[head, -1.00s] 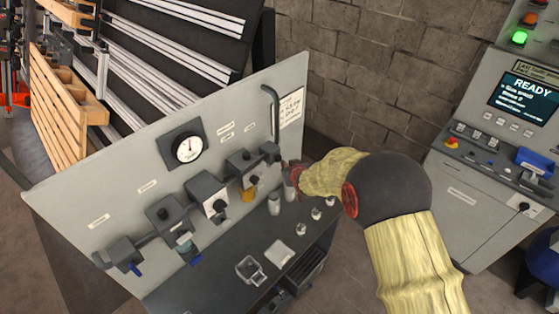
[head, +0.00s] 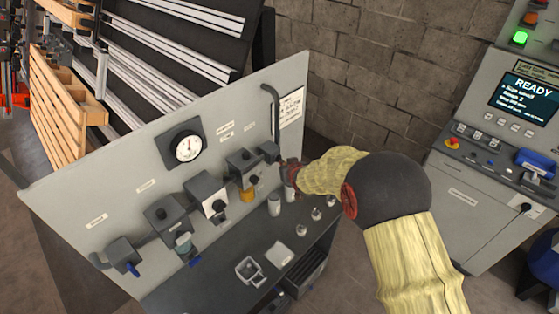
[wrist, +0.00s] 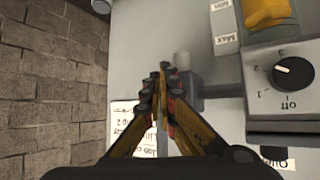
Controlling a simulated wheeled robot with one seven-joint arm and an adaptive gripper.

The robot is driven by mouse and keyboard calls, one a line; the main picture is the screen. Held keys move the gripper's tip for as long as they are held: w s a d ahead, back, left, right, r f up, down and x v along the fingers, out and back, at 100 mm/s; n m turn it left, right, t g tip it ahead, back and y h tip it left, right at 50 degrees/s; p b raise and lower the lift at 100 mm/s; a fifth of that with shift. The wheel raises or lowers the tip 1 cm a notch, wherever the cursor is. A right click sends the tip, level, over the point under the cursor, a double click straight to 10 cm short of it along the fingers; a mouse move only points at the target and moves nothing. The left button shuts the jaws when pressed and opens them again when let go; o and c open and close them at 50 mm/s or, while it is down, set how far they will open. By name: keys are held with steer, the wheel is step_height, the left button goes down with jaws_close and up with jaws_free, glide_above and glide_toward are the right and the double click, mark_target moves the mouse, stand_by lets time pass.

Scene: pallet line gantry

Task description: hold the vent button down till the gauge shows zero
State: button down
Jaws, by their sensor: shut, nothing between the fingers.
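The round white gauge (head: 187,147) sits in a dark square mount on the grey upright panel. Its needle points roughly upward; its figures are too small to read. My gripper (head: 290,172) is at the right end of the row of dark valve units, close to the dark end block (head: 270,151). In the wrist view my gripper (wrist: 163,76) is shut and empty, its tips close beside the grey end block (wrist: 187,84). I cannot tell whether they touch it. I cannot make out the vent button; the fingers may hide it.
A knob unit (wrist: 292,75) is right of my fingers in the wrist view. Small bottles and a clear tray (head: 250,270) stand on the dark bench (head: 215,280) below. A control cabinet (head: 480,190) reading READY stands right. A brick wall (head: 350,70) is behind.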

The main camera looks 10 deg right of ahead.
steer(key=shift+w+a+r+b, duration=0.1)
steer(key=shift+w+a+b, duration=0.15)
steer(key=shift+w+b, duration=0.1)
stand_by(1.4)
steer(key=shift+s+d, duration=0.1)
stand_by(2.8)
steer(key=shift+s+d, duration=0.5)
steer(key=shift+s, duration=0.25)
steer(key=s+d+p, duration=0.1)
steer(key=s, duration=0.1)
steer(key=s+d+p, duration=0.1)
steer(key=s+d, duration=0.1)
stand_by(0.4)
stand_by(0.3)
